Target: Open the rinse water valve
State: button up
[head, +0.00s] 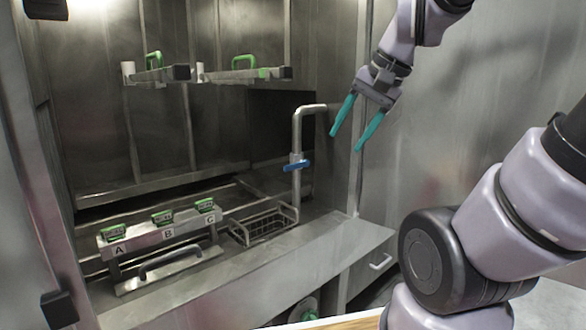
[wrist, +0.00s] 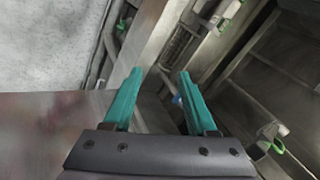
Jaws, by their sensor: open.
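The rinse water valve is a blue handle (head: 297,165) on a grey standing pipe (head: 297,135) with a bent top, inside the washer bay. The handle lies roughly crosswise to the pipe in the head view. A small blue spot, likely the same handle (wrist: 178,100), shows between the fingers in the wrist view. My gripper (head: 347,140) has two teal fingers, spread apart and empty. It hangs up and to the right of the handle in the head view, apart from it. The fingers also show in the wrist view (wrist: 160,80).
A wire basket (head: 265,225) sits below the pipe. A rack with green handles marked A, B and C (head: 165,238) stands to the left. Green-handled bars (head: 245,73) hang above. A steel ledge (head: 250,255) runs along the front, with a drawer handle (head: 380,262) at right.

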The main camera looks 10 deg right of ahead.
jog(key=w+a+f+m+g+y, duration=0.4)
jog(key=w+a+f+m+y, duration=0.1)
jog(key=m, duration=0.5)
jog(key=m+t+y, duration=0.6)
jog(key=m+t, duration=0.4)
jog(key=m, duration=1.7)
send_near(293, 167)
jog(key=x, duration=1)
jog(key=shift+w+a, duration=0.2)
jog(key=shift+a, duration=0.05)
jog(key=shift+n, duration=0.3)
grip_shut()
